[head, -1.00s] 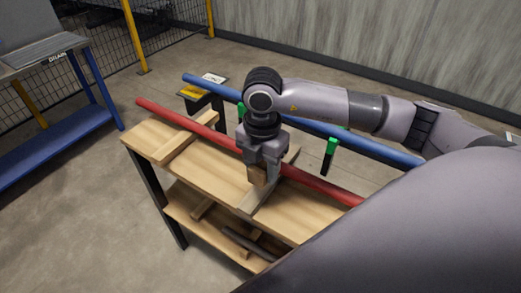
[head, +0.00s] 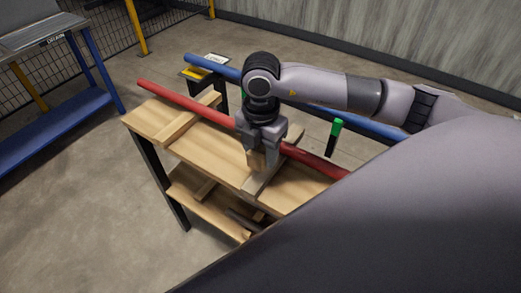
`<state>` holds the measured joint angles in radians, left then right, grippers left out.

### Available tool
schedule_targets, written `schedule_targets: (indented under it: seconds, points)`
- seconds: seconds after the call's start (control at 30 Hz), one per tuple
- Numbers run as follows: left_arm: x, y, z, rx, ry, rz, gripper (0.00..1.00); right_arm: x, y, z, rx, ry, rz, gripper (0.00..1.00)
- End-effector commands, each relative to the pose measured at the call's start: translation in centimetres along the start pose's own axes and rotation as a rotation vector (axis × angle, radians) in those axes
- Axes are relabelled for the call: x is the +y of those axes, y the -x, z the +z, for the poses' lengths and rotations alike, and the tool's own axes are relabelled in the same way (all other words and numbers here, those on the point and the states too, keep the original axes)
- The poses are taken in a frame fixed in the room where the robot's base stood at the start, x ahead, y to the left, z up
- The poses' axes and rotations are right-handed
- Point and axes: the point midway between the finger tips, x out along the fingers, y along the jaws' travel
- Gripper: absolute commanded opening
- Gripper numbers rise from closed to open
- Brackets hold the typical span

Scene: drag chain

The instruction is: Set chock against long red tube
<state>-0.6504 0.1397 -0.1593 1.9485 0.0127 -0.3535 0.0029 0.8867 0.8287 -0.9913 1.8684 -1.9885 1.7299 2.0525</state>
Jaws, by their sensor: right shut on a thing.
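The long red tube (head: 187,102) lies lengthwise over the wooden bench (head: 205,150), across wooden cross-pieces. My right gripper (head: 259,158) points down at the near side of the tube, above the bench top. It is shut on a small wooden chock (head: 257,161), which shows between its fingers. The chock is close to the tube and to the right cross-piece (head: 266,178). I cannot tell whether the chock touches the tube or the bench, as the gripper covers that spot. My left gripper is not in view.
A blue tube (head: 217,68) runs behind the bench, with a green-topped post (head: 334,136) near it. A lower shelf (head: 197,203) under the bench holds wooden pieces and a dark bar. A blue-framed table (head: 78,118) stands at left. Open floor lies at front left.

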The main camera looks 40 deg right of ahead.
Motion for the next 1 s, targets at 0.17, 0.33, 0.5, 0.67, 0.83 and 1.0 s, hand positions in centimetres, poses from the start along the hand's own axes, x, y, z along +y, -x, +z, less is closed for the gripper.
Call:
schedule_targets:
  seconds: [0.17, 0.33, 0.5, 0.67, 0.83, 1.0]
  points:
    - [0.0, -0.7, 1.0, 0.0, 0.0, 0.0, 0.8, 0.0, -1.4, 0.3, 0.0, -0.001, 0.0, 0.16]
    - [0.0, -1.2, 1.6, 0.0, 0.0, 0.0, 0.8, 0.0, -2.3, 0.6, 0.0, -0.001, 0.0, 0.16]
    - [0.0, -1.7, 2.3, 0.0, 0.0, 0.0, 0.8, 0.0, -3.3, 0.8, 0.0, -0.001, 0.0, 0.16]
    - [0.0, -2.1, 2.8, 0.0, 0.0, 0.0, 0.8, 0.0, -3.9, 1.6, -0.001, -0.002, -0.001, 0.16]
    - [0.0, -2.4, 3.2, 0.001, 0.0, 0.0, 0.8, 0.0, -4.5, 2.3, -0.001, -0.002, 0.0, 0.16]
    - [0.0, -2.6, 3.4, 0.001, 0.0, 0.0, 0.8, 0.0, -4.7, 2.7, -0.001, 0.0, 0.0, 0.16]
